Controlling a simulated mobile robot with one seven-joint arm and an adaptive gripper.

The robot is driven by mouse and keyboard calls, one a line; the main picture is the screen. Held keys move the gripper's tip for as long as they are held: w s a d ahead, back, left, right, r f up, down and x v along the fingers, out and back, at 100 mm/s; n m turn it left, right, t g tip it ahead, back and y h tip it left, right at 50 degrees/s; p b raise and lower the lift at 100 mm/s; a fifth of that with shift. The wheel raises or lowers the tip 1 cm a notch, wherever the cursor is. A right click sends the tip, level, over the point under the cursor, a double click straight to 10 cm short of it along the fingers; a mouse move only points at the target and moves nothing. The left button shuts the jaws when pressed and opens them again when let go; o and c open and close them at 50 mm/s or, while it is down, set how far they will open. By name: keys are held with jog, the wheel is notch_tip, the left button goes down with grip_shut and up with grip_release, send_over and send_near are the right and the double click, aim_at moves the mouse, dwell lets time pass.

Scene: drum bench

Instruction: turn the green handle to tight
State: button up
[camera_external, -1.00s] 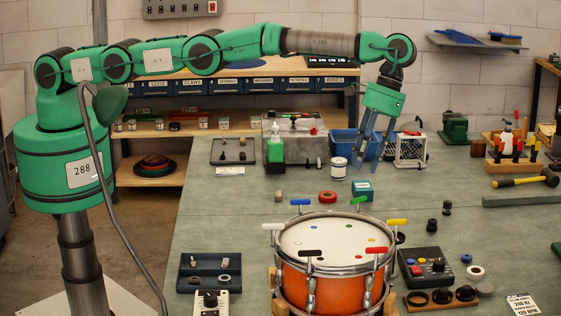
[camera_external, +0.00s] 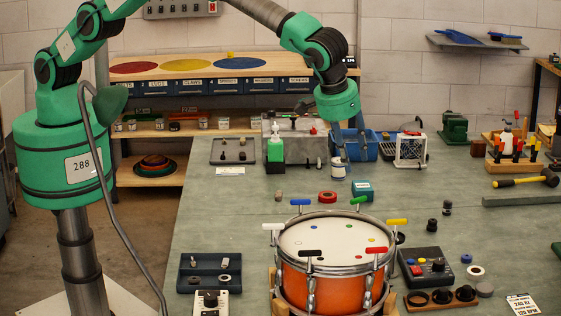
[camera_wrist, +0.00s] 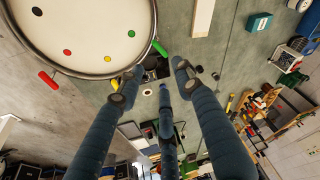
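The drum (camera_external: 340,238) stands upright on the bench with several coloured handles around its rim. The green handle (camera_external: 358,201) is at its far right rim; in the wrist view the green handle (camera_wrist: 160,48) sticks out from the rim, close to my fingertips in the picture but apart from them. My gripper (camera_external: 343,150) hangs over the bench behind the drum, near the white jar (camera_external: 338,167). In the wrist view my gripper (camera_wrist: 152,85) has its three fingers spread, with nothing held. Its fingertips are small and partly hidden in the external view.
The blue handle (camera_external: 300,203) and yellow handle (camera_external: 397,222) flank the green one on the rim.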

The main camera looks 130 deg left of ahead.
aim_at(359, 198)
jog(key=shift+s+d+r+m+t+y, duration=0.15)
jog(key=shift+s+d+r, duration=0.1)
jog(key=shift+d, duration=0.15)
jog(key=shift+s+d+r+m+t+y, duration=0.1)
jog(key=shift+s+d+m+t+y, duration=0.1)
jog(key=shift+d, duration=0.15)
jog(key=shift+f, duration=0.15)
jog(key=shift+p+x, duration=1.1)
jog(key=shift+x, duration=5.7)
grip_shut()
